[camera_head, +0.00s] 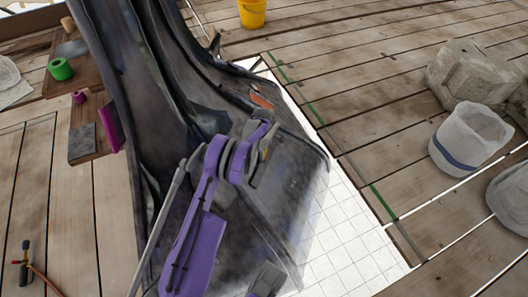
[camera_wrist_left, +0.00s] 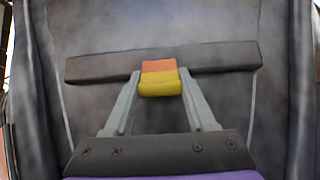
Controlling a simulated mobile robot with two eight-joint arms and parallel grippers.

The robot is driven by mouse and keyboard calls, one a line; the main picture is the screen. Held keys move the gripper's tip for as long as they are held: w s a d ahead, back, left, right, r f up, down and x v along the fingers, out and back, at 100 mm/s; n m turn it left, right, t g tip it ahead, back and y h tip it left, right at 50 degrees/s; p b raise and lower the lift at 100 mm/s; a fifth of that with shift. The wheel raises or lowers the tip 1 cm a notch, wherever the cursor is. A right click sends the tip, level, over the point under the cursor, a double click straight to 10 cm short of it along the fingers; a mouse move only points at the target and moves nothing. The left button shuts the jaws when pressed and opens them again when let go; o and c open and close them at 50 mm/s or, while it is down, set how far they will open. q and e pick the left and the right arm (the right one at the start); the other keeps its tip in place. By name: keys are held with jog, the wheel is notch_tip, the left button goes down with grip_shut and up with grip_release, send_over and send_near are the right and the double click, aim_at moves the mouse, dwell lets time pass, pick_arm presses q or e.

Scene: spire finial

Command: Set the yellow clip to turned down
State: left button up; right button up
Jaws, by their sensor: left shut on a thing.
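The yellow clip (camera_wrist_left: 160,87) shows in the left wrist view between my left gripper's fingers, with an orange part (camera_wrist_left: 159,66) along its far side. It lies against a dark grey bar on a large dark grey sheet-like body. My left gripper (camera_wrist_left: 161,80) is shut on the clip, with one grey finger on each side. In the head view my purple left arm reaches over the dark body (camera_head: 297,190), and the left gripper (camera_head: 264,153) is small and partly hidden there. I cannot tell the clip's turn from these views.
A yellow bucket (camera_head: 252,13) stands at the top on the plank floor. A whitish bucket (camera_head: 468,138) and stone blocks (camera_head: 472,72) stand at the right. A green roll (camera_head: 60,69) sits on a wooden board at the left. White gridded ground (camera_head: 345,235) borders the dark body.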

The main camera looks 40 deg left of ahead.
pick_arm(q)
jog(key=shift+s+a+f+h, duration=0.1)
jog(key=shift+a+h, duration=0.15)
jog(key=shift+h, duration=0.45)
grip_shut()
jog(key=o, duration=1.4)
grip_release()
jog(key=shift+c, duration=0.2)
notch_tip(320, 180, up, 11)
jog(key=a+p, duration=0.1)
jog(key=p, duration=0.1)
jog(key=shift+s+a+p, duration=0.15)
jog(key=shift+s+p, duration=0.05)
jog(key=shift+p, duration=0.15)
jog(key=shift+f, duration=0.1)
